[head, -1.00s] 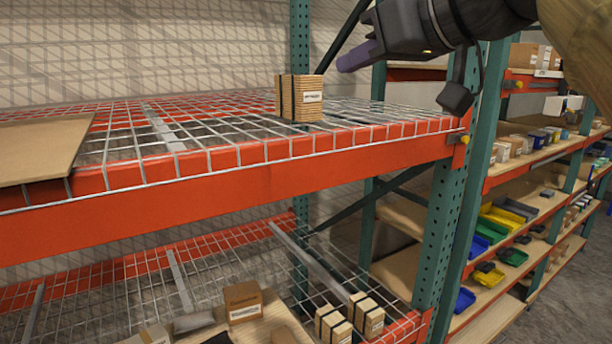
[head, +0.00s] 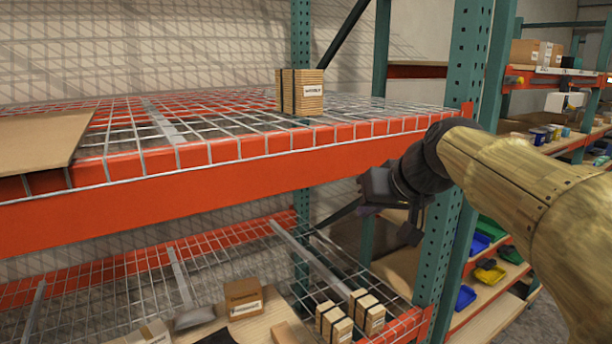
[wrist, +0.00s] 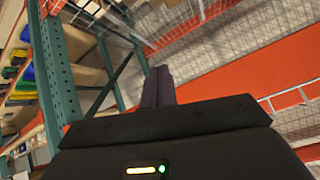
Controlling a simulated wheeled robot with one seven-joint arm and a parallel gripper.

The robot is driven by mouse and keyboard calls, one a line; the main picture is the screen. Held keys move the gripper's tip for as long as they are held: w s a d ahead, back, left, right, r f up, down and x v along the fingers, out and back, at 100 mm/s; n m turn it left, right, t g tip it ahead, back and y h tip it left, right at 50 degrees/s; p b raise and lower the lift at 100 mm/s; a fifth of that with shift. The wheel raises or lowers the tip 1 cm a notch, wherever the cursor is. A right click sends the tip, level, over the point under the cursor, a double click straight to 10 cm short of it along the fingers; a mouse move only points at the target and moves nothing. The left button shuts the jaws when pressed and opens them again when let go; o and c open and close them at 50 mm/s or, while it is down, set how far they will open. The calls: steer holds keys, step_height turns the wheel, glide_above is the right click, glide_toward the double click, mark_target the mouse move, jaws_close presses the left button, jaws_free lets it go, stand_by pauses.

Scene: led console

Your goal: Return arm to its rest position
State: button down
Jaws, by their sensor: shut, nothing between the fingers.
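My gripper (head: 330,218) is in the head view, in front of the rack just below the upper shelf's orange beam, pointing left. Its fingers are together and hold nothing. In the wrist view the shut fingers (wrist: 158,86) stand up in the middle, with the orange beam (wrist: 240,75) to their right and a green rack post (wrist: 52,70) to their left. My arm comes in from the right of the head view, bent toward the rack. A strapped cardboard box (head: 300,92) stands upright on the upper wire shelf, apart from my gripper.
The upper shelf (head: 225,130) also bears a flat brown board (head: 38,140) at left. Several small boxes sit on the lower shelf, such as one brown box (head: 243,298). A green post (head: 445,235) stands close behind my arm. Shelves with coloured bins are at right.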

steer(key=s+d+f+g+h, duration=0.1)
steer(key=s+f, duration=0.4)
steer(key=f, duration=0.6)
steer(key=s+d+f+m+g+h+b, duration=0.1)
steer(key=s+f, duration=0.4)
steer(key=f, duration=0.7)
steer(key=s+d+f+m+g+h, duration=0.1)
steer(key=s+d+f+g+h, duration=0.1)
steer(key=s+f, duration=0.4)
step_height(320, 180, down, 5)
steer(key=shift+d+f+g+b, duration=0.2)
steer(key=shift+g+b, duration=0.15)
steer(key=shift+g, duration=0.45)
